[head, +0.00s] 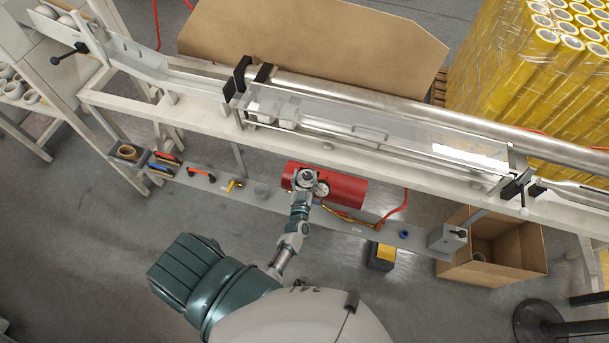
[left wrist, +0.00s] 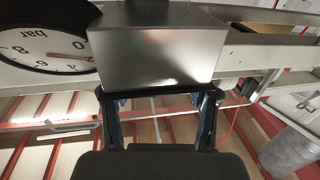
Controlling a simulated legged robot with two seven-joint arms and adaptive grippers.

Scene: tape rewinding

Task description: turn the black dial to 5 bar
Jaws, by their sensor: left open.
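My left gripper (head: 303,186) reaches up to the regulator area at the red tank (head: 348,190) under the machine frame. In the left wrist view its two fingers (left wrist: 160,97) are apart. A grey metallic block-like part (left wrist: 157,45) stands just beyond and above the fingertips. I cannot tell whether the fingers touch it or whether it is the dial. A round black-rimmed gauge (left wrist: 45,35) marked "bar" shows at upper left, turned around, with a red needle; its reading is unclear. A small white-faced gauge (head: 321,189) sits right beside the gripper. No clearly black dial is distinguishable.
A grey shelf (head: 225,187) runs below the frame, with coloured-handled tools (head: 201,174) at left. A red hose (head: 395,212) lies right of the tank. A yellow-topped black box (head: 382,257) and a cardboard box (head: 500,250) stand at right.

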